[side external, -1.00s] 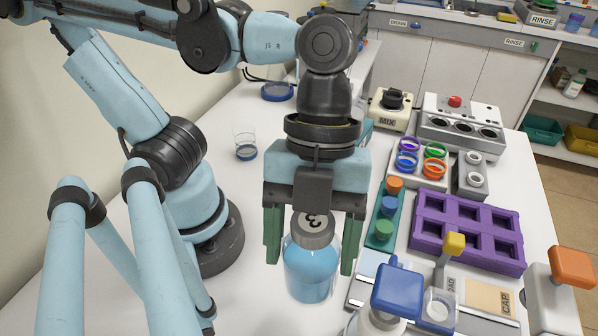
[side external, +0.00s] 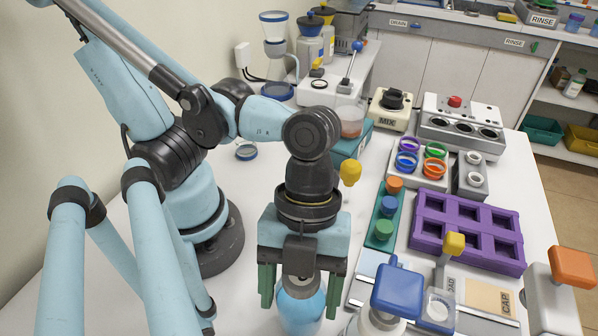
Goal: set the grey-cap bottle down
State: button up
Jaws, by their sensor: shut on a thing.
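The grey-cap bottle (side external: 302,312) holds blue liquid and stands upright low in the picture, near the front of the white table. My gripper (side external: 301,288) points down over it, with its green fingers on either side of the bottle's top, shut on it.
Right of the gripper are a blue-handled press (side external: 398,290), a green strip with coloured caps (side external: 385,215) and a purple rack (side external: 467,232). A MIX device (side external: 392,110) and a machine with a red button (side external: 460,122) stand behind.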

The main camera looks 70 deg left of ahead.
jog(key=shift+f, duration=0.5)
jog(key=shift+f, duration=0.15)
jog(key=o, duration=1.5)
jog(key=shift+o, duration=0.2)
jog(key=v, duration=1.2)
jog(key=w+a+f+n+t+y, duration=0.2)
jog(key=w+a+n+t, duration=0.3)
jog(key=w+a+n, duration=0.3)
jog(key=w+a+f+n+t+y, duration=0.1)
jog(key=w+a+n+t, duration=0.3)
jog(key=n, duration=1.2)
jog(key=w+a+f, duration=0.1)
jog(key=w+a, duration=0.3)
jog(key=a, duration=0.1)
jog(key=shift+a+f+n+t+y, duration=0.2)
jog(key=shift+f+n+t+y, duration=0.15)
jog(key=shift+n+t+y, duration=0.05)
